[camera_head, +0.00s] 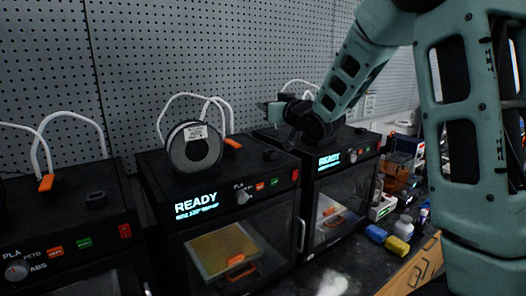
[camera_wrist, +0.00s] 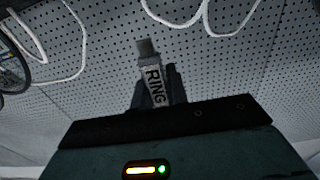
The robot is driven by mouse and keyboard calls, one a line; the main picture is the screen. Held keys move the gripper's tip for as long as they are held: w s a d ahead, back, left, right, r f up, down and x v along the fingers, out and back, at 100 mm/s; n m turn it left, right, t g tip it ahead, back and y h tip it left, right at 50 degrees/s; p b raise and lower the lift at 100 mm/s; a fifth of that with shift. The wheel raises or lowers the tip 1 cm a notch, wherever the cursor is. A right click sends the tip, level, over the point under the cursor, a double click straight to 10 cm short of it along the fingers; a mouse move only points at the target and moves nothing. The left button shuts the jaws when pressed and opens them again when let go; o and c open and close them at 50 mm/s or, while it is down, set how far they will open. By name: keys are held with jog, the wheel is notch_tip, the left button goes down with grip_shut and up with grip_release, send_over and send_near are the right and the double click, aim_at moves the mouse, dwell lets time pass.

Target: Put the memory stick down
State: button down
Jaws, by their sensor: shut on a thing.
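The memory stick (camera_wrist: 155,82) stands out from my gripper in the middle of the wrist view. It has a pale body with the dark letters "RING" and a grey end pointing up in the picture. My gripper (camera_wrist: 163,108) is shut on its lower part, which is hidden. In the head view my gripper (camera_head: 280,108) is above the top of the right-hand black printer (camera_head: 350,145). The memory stick cannot be made out clearly there.
A middle printer (camera_head: 230,190) reads READY and carries a filament spool (camera_head: 194,147). Another printer (camera_head: 70,235) stands at the left. White tubes (camera_head: 170,100) rise before the pegboard (camera_head: 230,50). Yellow blocks (camera_head: 397,246) and bottles crowd the bench at right.

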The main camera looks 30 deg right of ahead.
notch_tip(320, 180, down, 9)
jog(key=p, duration=0.2)
jog(key=shift+p, duration=0.35)
jog(key=shift+f, duration=0.35)
jog(key=shift+f, duration=0.2)
jog(key=c, duration=1.4)
grip_release()
jog(key=shift+r, duration=0.1)
